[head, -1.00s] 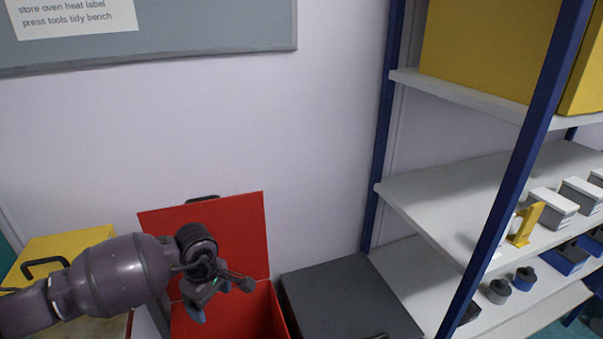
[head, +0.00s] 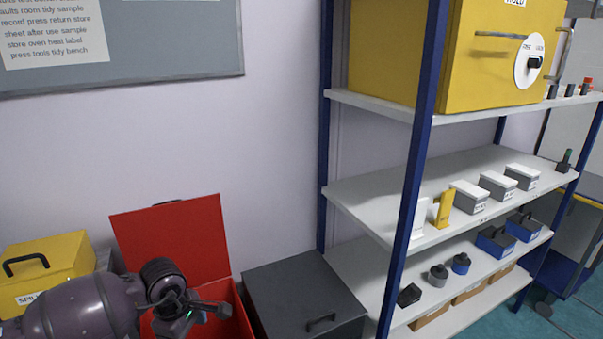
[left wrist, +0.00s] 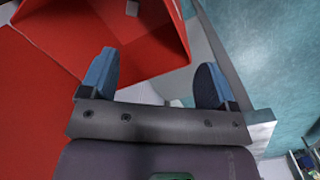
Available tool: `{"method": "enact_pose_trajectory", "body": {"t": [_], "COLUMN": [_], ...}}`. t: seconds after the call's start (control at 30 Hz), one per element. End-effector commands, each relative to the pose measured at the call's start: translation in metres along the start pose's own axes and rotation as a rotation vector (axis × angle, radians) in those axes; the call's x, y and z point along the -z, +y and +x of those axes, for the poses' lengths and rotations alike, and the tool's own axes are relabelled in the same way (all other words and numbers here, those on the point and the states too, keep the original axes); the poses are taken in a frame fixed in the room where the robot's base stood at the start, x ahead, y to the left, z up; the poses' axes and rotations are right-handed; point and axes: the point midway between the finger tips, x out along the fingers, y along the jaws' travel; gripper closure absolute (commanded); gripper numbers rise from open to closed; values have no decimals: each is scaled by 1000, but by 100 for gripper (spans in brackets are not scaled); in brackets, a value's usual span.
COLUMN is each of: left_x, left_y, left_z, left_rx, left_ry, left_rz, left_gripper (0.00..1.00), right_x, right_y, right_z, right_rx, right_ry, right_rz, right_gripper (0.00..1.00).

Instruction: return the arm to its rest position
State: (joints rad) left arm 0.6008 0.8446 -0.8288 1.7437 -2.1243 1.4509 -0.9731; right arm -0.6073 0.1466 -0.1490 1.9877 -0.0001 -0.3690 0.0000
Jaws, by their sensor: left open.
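My left arm comes in from the lower left in the head view. Its gripper (head: 200,315) is in front of the open red box (head: 235,322), whose lid (head: 175,240) stands raised against the wall. In the left wrist view the two blue fingertips (left wrist: 157,82) are wide apart with nothing between them. My right gripper is not in view.
A yellow box (head: 45,275) stands left of the red box and a dark grey box (head: 305,290) stands right of it. A blue-post shelf (head: 455,190) with a yellow oven (head: 490,55), small lidded boxes and weights fills the right.

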Motion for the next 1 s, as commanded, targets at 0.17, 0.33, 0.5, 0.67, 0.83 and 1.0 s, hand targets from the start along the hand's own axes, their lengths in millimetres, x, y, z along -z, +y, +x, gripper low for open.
{"method": "enact_pose_trajectory", "body": {"t": [0.17, 0.33, 0.5, 0.67, 0.83, 1.0], "left_x": [-38, -90, -143, -164, -151, -111], "left_y": [13, 34, 53, 64, 74, 72], "left_z": [-7, -41, -93, -135, -158, -146], "left_rx": [-66, -104, -48, 101, 340, 647], "left_ry": [-235, -574, -1018, -1421, -1799, -2103], "left_rz": [-157, -369, -667, -1002, -1416, -1886], "left_gripper": [18, 18, 18, 18, 18, 18], "right_x": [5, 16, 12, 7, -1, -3], "right_y": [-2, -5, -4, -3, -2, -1], "right_z": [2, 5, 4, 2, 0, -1], "right_rx": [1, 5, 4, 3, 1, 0], "right_ry": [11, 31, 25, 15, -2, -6], "right_rz": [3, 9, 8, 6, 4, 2], "right_gripper": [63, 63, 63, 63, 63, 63]}}
